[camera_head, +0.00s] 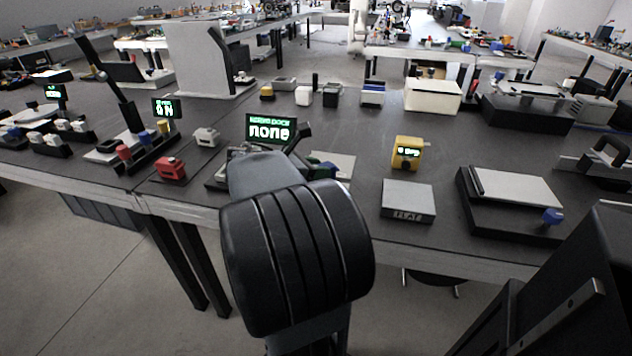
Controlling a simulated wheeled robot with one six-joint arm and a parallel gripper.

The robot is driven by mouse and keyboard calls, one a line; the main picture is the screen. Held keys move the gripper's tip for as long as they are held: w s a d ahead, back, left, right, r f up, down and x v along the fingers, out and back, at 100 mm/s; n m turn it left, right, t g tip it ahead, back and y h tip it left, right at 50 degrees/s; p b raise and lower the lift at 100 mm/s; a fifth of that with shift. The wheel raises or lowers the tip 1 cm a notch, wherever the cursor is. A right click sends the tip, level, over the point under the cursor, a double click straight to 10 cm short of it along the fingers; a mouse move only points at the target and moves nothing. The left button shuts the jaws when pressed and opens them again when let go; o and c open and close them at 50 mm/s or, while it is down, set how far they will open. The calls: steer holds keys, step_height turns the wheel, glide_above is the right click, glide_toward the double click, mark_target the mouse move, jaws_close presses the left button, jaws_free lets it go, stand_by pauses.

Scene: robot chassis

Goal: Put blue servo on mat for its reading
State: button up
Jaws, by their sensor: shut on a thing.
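My arm stands in the foreground and hides most of my gripper (313,168), which is at the near edge of the table. A dock display (270,129) behind my arm reads "none" in green.
A yellow meter (408,152) stands right of the mat, behind a grey block marked FLAT (408,200). A black tray with a grey plate (515,190) is farther right. A red part (171,168) and a grey part (207,137) are on the left.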

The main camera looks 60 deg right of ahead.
steer(key=shift+f+b, duration=0.3)
steer(key=shift+f, duration=1)
steer(key=shift+f, duration=0.2)
steer(key=o, duration=1.1)
